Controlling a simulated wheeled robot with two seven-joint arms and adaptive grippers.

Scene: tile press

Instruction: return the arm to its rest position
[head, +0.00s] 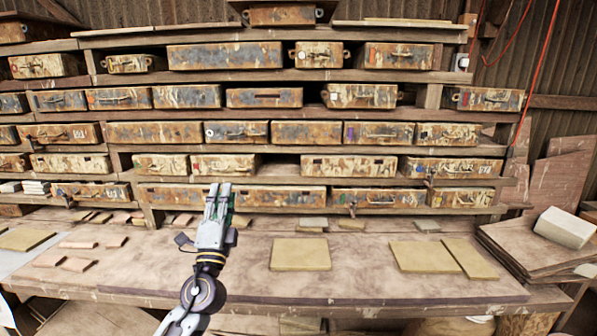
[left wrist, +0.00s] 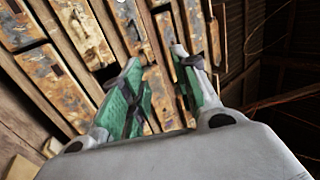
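My left arm comes in from the lower left in the head view, and its gripper (head: 218,200) points up above the workbench (head: 130,275), in front of the lower shelf. In the left wrist view the two green-padded fingers of the gripper (left wrist: 160,95) stand apart with nothing between them. The shelf boxes show behind the fingers. My right gripper is not in the head view.
A shelf rack holds rows of worn boxes (head: 225,56) behind the bench. Flat yellowish tiles (head: 300,254) lie on the bench, with small pinkish tiles (head: 77,264) at left. A pale block (head: 565,228) sits on stacked boards (head: 520,250) at right.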

